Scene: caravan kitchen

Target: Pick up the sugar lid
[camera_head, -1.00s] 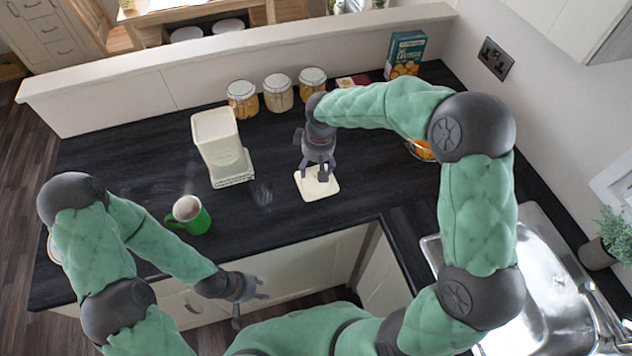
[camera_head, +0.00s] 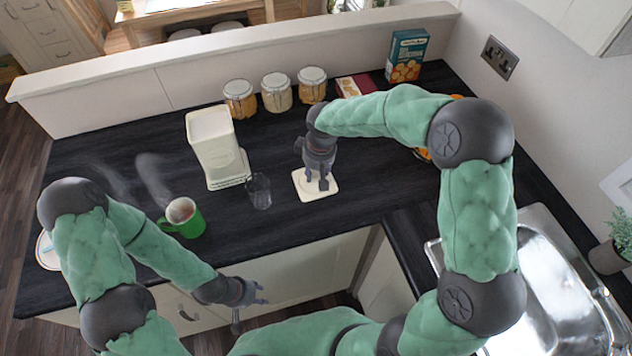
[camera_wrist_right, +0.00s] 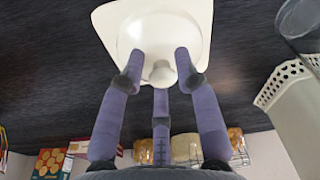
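The sugar lid (camera_head: 331,182) is a cream square plate with rounded corners, lying on the dark worktop in the head view. In the right wrist view the lid (camera_wrist_right: 200,18) shows a round knob (camera_wrist_right: 160,73). My right gripper (camera_head: 319,184) points down over the lid. Its fingers (camera_wrist_right: 160,75) are spread around the knob, with gaps visible beside it. My left gripper (camera_head: 253,298) is empty, its fingers apart, low in front of the counter. A cream canister (camera_head: 214,145), perhaps the sugar container, stands left of the lid.
A clear glass (camera_head: 259,191) stands between canister and lid. A green mug (camera_head: 188,221) is further left. Several lidded jars (camera_head: 276,92) and a biscuit box (camera_head: 406,56) line the back. The sink (camera_head: 540,290) is at right.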

